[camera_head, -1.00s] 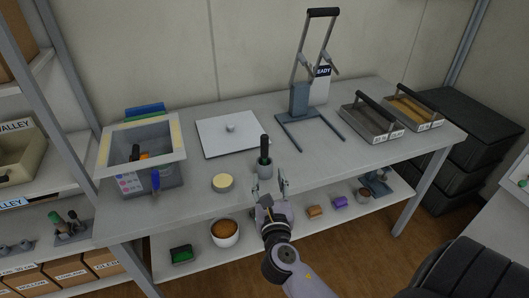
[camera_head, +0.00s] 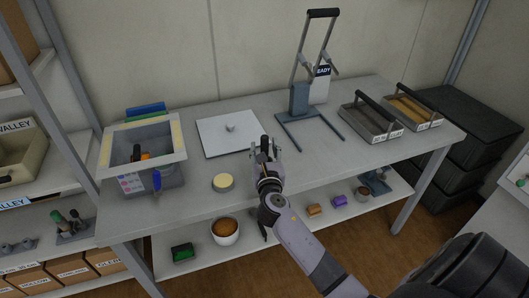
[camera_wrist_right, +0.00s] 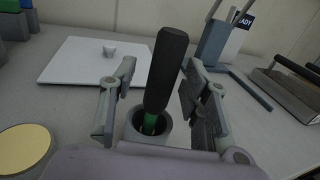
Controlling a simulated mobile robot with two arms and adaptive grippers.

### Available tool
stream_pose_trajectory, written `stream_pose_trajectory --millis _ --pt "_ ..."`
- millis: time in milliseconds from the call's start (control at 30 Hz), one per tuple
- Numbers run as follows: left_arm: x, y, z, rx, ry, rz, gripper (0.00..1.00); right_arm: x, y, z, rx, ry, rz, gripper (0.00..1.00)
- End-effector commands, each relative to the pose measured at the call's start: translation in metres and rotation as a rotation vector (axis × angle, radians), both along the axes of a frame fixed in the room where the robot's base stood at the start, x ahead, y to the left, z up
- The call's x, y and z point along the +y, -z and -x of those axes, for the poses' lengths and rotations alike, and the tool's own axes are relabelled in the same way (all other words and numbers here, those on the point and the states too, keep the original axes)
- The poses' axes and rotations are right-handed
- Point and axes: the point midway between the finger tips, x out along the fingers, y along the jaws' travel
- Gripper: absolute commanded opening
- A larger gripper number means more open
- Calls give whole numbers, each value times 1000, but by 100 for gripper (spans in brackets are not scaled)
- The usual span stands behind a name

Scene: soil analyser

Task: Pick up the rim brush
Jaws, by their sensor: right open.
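The rim brush (camera_wrist_right: 167,70) has a thick black handle and a green part below it. It stands slightly tilted in a small grey cup (camera_wrist_right: 158,137) on the table, with its lower end hidden inside the cup. In the right wrist view the handle rises between the two fingers of my open right gripper, with a finger on each side and gaps visible. In the head view my right gripper (camera_head: 265,150) is over the cup's place and hides most of the brush and cup. My left gripper is not in view.
A white plate with a small knob (camera_head: 229,135) lies behind the brush. A round cream-topped piece (camera_head: 223,183) is to the left, and a grey box (camera_head: 147,180) farther left. A metal press stand (camera_head: 300,100) and two trays (camera_head: 371,122) stand to the right.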

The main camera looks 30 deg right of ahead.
Motion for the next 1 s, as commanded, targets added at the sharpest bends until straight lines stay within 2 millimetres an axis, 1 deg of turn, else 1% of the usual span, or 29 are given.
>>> stream_pose_trajectory --millis 167,800,833,1000 --pt "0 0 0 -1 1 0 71 0 0 0 0 0 0 44" --pt "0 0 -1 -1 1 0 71 0 1 0 1 0 0 2" --pt "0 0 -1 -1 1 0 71 0 1 0 1 0 0 0" --pt "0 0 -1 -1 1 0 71 0 0 0 0 0 -1 0"
